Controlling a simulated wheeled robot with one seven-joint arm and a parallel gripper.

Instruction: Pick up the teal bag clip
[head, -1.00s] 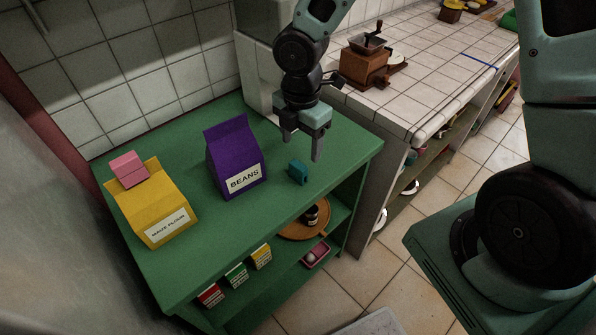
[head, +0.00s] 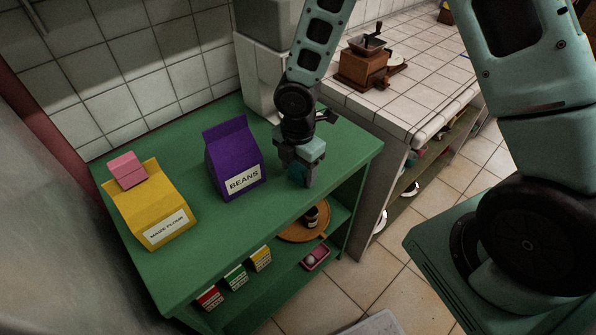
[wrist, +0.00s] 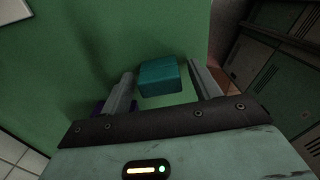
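The teal bag clip (wrist: 158,76) is a small block on the green shelf top, to the right of the purple beans bag (head: 234,160). In the wrist view it lies between the two fingers of my gripper (wrist: 160,84), near their tips. My gripper (head: 299,178) is open, with a visible gap between the clip and the right finger. In the head view the gripper is low over the shelf top and hides most of the clip (head: 296,174).
The shelf top (head: 205,240) is bare in front of the bags. A wooden grinder (head: 362,68) stands on the tiled counter (head: 420,95) behind.

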